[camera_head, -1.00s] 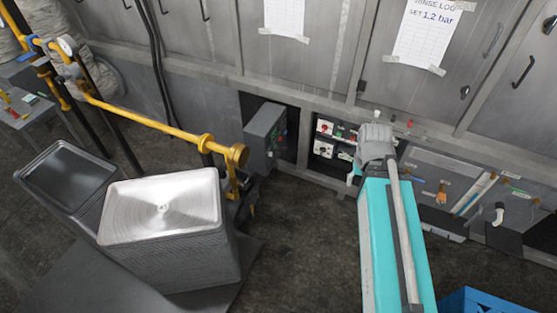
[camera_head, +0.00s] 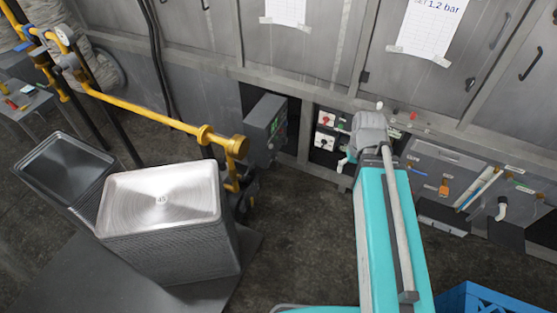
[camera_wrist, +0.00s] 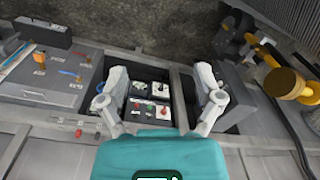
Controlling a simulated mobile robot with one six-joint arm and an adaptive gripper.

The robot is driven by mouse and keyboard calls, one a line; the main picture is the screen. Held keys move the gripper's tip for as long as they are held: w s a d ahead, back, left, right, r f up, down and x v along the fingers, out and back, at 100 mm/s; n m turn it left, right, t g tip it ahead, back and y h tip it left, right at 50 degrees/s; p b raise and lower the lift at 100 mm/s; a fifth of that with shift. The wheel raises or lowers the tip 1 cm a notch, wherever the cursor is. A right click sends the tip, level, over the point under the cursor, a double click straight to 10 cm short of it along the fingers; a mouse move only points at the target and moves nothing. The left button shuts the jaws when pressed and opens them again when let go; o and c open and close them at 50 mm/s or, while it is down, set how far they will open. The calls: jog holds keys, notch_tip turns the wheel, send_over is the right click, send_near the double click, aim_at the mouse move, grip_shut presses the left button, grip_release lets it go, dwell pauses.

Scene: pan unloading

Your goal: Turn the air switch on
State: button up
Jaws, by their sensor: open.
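A recessed panel of small switches on white plates sits low in the grey wall. In the head view a red switch (camera_head: 325,119) and another below it (camera_head: 324,143) show left of my wrist; the rest is hidden. In the wrist view a red knob (camera_wrist: 163,110) and several other small switches lie between my fingers. I cannot read labels, so I cannot tell which is the air switch. My gripper (camera_wrist: 161,84) is open and empty, its fingers spread either side of the panel. Contact with any switch cannot be made out.
A grey control box (camera_head: 266,130) stands open beside the panel on the left. A yellow pipe (camera_head: 150,117) ends near it. A stack of trays (camera_head: 160,205) stands at front left. A drawer-like tool panel (camera_head: 445,180) lies right. A blue crate (camera_head: 480,300) is at bottom right.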

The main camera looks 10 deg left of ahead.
jog(key=w+a+f+n+t+y+b, duration=0.1)
jog(key=w+a+f+n+y+b, duration=0.3)
jog(key=w+f+b, duration=0.7)
jog(key=w+a+f+n+t+y+b, duration=0.1)
jog(key=w+a+f+n+y+b, duration=0.15)
jog(key=w+a+f+b, duration=0.75)
jog(key=n+t+y+b, duration=0.3)
jog(key=n+y+b, duration=0.35)
jog(key=b, duration=2.45)
send_near(277, 158)
jog(key=shift+s+d+r+n+h, duration=0.2)
jog(key=shift+d+r, duration=0.35)
jog(key=shift+d, duration=0.2)
jog(key=shift+s+d+r+n+h, duration=0.1)
jog(key=shift+s+d+r, duration=0.15)
jog(key=shift+d+r, duration=0.4)
jog(key=shift+f, duration=0.15)
jog(key=b+x, duration=0.4)
jog(key=x, duration=0.8)
jog(key=shift+s+f, duration=0.1)
jog(key=shift+f, duration=0.1)
jog(key=shift+w+a+f+b, duration=0.2)
jog(key=shift+a+b, duration=0.2)
jog(key=shift+a, duration=0.3)
